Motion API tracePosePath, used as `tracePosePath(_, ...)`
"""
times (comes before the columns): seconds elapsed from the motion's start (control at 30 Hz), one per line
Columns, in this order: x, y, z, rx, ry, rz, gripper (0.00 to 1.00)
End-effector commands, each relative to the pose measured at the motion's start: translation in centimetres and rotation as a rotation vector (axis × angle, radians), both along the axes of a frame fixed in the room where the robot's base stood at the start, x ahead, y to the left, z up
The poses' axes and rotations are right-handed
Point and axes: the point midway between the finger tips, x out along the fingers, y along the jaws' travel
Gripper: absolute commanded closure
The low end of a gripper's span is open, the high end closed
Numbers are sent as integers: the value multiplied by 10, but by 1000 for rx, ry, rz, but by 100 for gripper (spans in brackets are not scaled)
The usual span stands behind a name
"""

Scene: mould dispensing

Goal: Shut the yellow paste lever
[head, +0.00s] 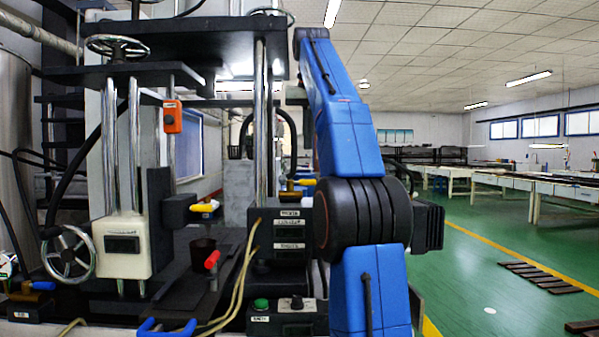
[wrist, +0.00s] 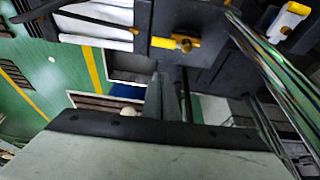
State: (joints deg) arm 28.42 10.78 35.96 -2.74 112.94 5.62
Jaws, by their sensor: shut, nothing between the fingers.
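A yellow lever (head: 204,207) sticks out sideways from a black block on the machine's left column. A second yellow lever (head: 305,182) shows farther back, beside the labelled black box. The wrist view shows a yellow lever with a brass-coloured middle (wrist: 175,43) on a dark block, and a yellow-and-white handle (wrist: 288,20) at the top right. I cannot tell which lever in the head view matches which. My gripper (wrist: 158,80) shows as narrow grey fingers, shut and empty, apart from the levers in the picture. In the head view it is hidden.
A dark cup (head: 203,250) stands on the machine bed near a red lever (head: 212,260). A labelled black box (head: 287,230), steel columns and hanging hoses crowd the area. Green floor (head: 480,265) is open on the right, with dark slats lying on it.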

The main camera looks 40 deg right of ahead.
Motion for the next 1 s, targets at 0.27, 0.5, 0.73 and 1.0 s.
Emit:
tracePosePath(0.27, 0, -13, 6, 2, 1, -26, 100)
tracePosePath(0.5, 0, -13, 6, 2, 1, -26, 100)
tracePosePath(0.73, 1, -14, 2, 2, 2, -25, 100)
tracePosePath(1.0, 7, -18, -22, 4, 4, -25, 100)
